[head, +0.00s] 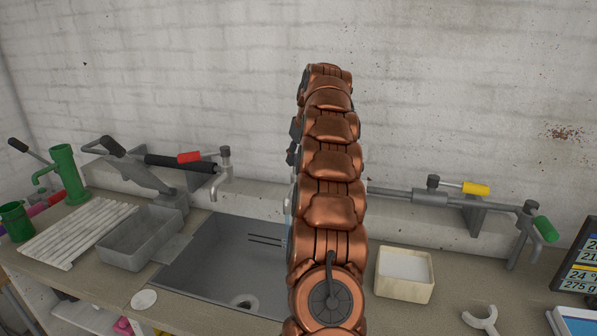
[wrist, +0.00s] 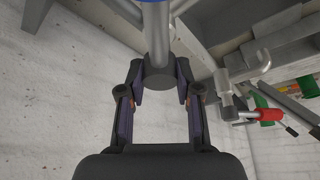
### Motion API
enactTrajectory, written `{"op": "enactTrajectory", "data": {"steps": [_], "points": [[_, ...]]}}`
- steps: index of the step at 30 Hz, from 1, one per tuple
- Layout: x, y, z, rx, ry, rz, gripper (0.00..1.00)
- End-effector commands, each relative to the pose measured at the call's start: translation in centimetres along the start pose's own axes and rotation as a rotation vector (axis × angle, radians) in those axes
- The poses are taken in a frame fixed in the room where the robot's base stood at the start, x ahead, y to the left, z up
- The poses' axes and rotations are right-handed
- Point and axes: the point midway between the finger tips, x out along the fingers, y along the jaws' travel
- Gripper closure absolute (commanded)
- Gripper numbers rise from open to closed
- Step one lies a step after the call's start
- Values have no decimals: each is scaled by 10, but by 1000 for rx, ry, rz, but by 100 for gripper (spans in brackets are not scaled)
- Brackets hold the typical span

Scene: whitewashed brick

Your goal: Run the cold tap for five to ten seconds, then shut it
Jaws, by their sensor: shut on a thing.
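In the wrist view my gripper (wrist: 158,95) is shut on a dark grey cylindrical piece of a tap (wrist: 158,78). A light grey rod rises from this piece to a blue part (wrist: 152,2) cut off by the top edge. The red-levered tap (head: 190,157) stands at the back left of the sink (head: 190,262); its red lever (wrist: 270,115) also shows at the right of the wrist view.
Right of my arm, a wall pipe (head: 390,192) carries yellow (head: 475,188) and green (head: 545,229) handles. A cream box (head: 404,290) stands on the counter. Left are a grey tub (head: 140,255), a ribbed white drainer (head: 75,235) and a green pump (head: 66,172). A screen (head: 580,270) stands far right.

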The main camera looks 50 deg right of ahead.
Motion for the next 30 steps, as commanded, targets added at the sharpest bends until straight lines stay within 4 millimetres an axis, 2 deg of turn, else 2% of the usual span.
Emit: {"op": "enactTrajectory", "data": {"steps": [6,7,15,25,30], "points": [[1,-1,1,-42,-5,-18,100],[1,-1,1,-41,-5,-18,64],[0,0,0,-39,-3,-16,37],[-1,0,0,-38,-1,-15,37],[-11,0,-1,-38,1,-14,37]]}}
